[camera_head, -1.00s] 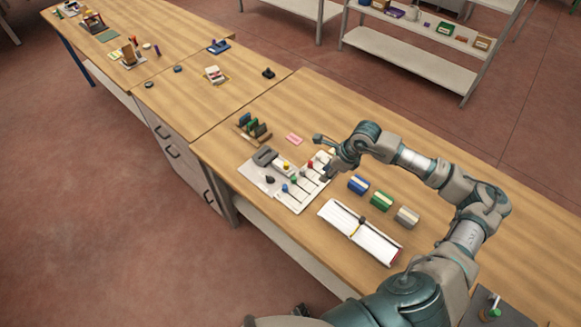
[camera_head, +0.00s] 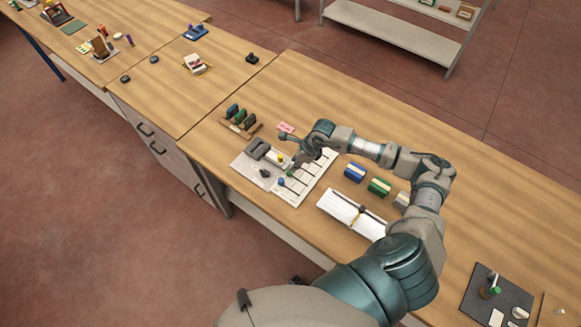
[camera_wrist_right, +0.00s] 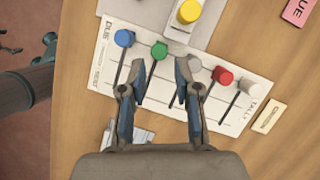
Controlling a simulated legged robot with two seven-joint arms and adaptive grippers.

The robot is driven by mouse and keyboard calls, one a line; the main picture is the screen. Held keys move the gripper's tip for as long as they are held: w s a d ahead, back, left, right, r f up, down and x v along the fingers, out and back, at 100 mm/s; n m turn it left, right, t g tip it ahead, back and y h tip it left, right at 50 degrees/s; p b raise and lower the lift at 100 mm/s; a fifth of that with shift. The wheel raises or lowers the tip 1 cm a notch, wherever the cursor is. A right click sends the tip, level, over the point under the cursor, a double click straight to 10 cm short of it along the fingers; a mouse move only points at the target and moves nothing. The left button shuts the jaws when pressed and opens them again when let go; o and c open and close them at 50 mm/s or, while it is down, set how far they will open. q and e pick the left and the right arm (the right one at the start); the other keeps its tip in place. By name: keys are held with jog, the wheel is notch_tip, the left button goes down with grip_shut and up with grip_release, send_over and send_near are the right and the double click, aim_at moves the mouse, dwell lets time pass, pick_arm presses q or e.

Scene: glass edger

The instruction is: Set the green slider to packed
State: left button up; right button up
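The slider board (camera_wrist_right: 105,81) is white, with several dark slots and coloured knobs; it also shows in the head view (camera_head: 318,178). The green slider knob (camera_wrist_right: 159,50) stands between the blue knob (camera_wrist_right: 124,38) and a pale knob (camera_wrist_right: 194,62) partly covered by a finger. My right gripper (camera_wrist_right: 155,78) is open and empty over the board. Its fingers point toward the knob row, and the green knob lies just beyond the gap between them. In the head view my right gripper (camera_head: 299,163) partly hides the board. Any "packed" mark is unreadable. My left gripper is out of view.
A red knob (camera_wrist_right: 223,75) and white knob (camera_wrist_right: 249,88) sit to the right. A yellow-topped block (camera_wrist_right: 188,12) stands just behind the board. Blue (camera_head: 355,172) and green (camera_head: 379,186) blocks and an open book-like rack (camera_head: 345,210) lie beside it on the table.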

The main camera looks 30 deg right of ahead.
aim_at(289, 172)
jog(key=x, duration=0.4)
jog(key=shift+a+f, duration=0.1)
jog(key=shift+w+f, duration=0.2)
jog(key=shift+f, duration=0.35)
jog(key=shift+r, duration=0.1)
grip_shut()
